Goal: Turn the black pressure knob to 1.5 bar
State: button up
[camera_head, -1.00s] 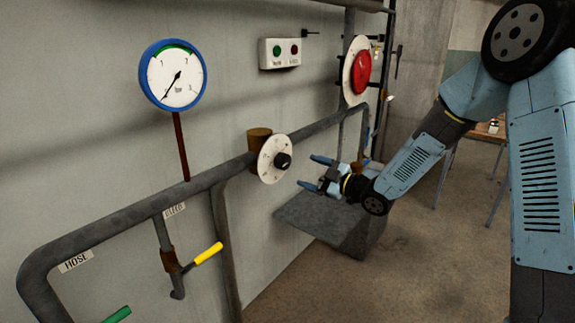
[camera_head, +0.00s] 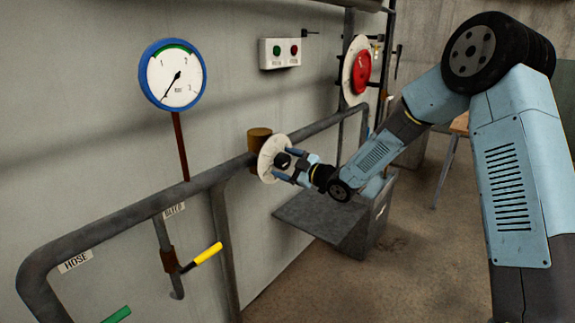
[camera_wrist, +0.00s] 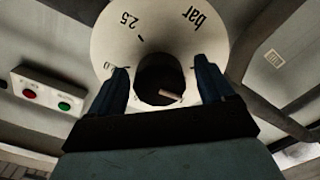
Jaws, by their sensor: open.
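The black pressure knob (camera_head: 283,160) sits at the centre of a round white dial plate (camera_head: 267,170) on the pipe. In the wrist view the knob (camera_wrist: 160,80) shows a pale pointer mark at its lower right, and the dial (camera_wrist: 158,28) reads "2.5" and "bar"; other markings are hidden or cut off. My gripper (camera_head: 291,166) is open at the dial. In the wrist view its fingers (camera_wrist: 162,88) stand on either side of the knob with gaps, not clamped on it. The blue-rimmed gauge (camera_head: 173,76) has its needle pointing to the lower left, near the low end.
A red wheel (camera_head: 361,72) and a box with green and red buttons (camera_head: 280,53) are on the wall. A yellow-handled valve (camera_head: 207,254) and a green handle (camera_head: 117,315) are lower left. A grey box (camera_head: 330,222) stands below the dial.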

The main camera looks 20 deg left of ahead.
jog(key=c, duration=0.8)
jog(key=shift+d+f, duration=0.1)
jog(key=shift+d, duration=0.2)
jog(key=shift+c, duration=0.8)
jog(key=shift+a, duration=0.15)
jog(key=shift+s+a, duration=0.1)
jog(key=shift+a+m, duration=0.15)
jog(key=shift+m, duration=0.15)
